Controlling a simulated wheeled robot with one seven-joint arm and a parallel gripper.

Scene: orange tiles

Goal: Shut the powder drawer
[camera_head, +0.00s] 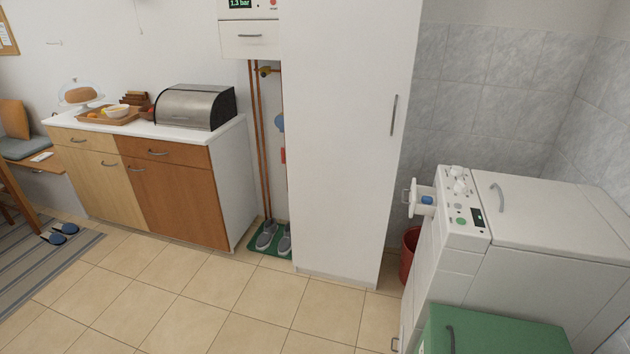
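The powder drawer (421,198) sticks out from the upper left front of a white top-loading washing machine (540,270) at the right. The drawer is pulled open, and a blue patch (427,200) shows inside it. Its handle (406,191) is at the drawer's left end. The machine's control panel (461,210) with white knobs lies just right of the drawer. My gripper is not in view.
A green box (490,334) stands in front of the machine at the bottom right. A red bin (410,252) is on the floor between the machine and a tall white cabinet (345,140). The tiled floor (220,310) at centre left is clear.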

